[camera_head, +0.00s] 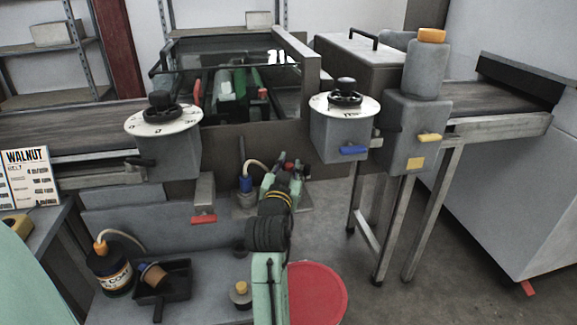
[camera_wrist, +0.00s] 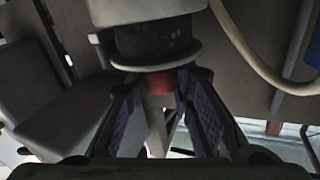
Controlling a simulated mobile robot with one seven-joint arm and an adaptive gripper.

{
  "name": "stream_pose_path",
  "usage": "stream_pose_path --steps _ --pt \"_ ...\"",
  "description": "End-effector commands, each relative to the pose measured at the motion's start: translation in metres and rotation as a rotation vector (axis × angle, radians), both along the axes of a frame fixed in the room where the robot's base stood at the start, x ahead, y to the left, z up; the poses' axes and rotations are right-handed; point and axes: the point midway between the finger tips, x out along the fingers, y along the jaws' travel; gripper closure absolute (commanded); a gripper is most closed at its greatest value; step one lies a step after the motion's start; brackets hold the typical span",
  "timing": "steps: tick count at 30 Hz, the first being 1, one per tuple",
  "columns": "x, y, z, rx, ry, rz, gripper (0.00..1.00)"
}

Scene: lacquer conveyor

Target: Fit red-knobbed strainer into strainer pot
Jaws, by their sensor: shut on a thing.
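The strainer shows in the wrist view as a dark speckled basket (camera_wrist: 155,42) with a grey flange (camera_wrist: 155,64) and a red knob (camera_wrist: 159,82). My gripper (camera_wrist: 160,92) is shut on the knob, its purple-padded fingers on either side. A light grey body (camera_wrist: 135,11) lies directly beyond the basket; I cannot tell whether it is the strainer pot. Much of the basket shows between flange and grey body. In the head view my gripper (camera_head: 293,170) is by the machine's front, and my arm hides much around it. The strainer pot is not clearly identifiable there.
A blue-collared bottle (camera_head: 245,184) with a pale hose stands just left of my gripper. A grey block with a red tab (camera_head: 203,218) is left of it. Dial housings (camera_head: 172,155) flank the machine. A black can (camera_head: 108,272) and dark tray (camera_head: 172,280) are lower left.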

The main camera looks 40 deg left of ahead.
Motion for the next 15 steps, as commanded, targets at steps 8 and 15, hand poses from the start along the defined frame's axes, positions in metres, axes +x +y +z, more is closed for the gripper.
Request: stream_pose_path --steps 8,15 --pt "0.000 0.000 -0.008 0.000 0.000 0.000 1.00" --pt "0.000 0.000 -0.014 -0.001 0.000 0.000 1.00"
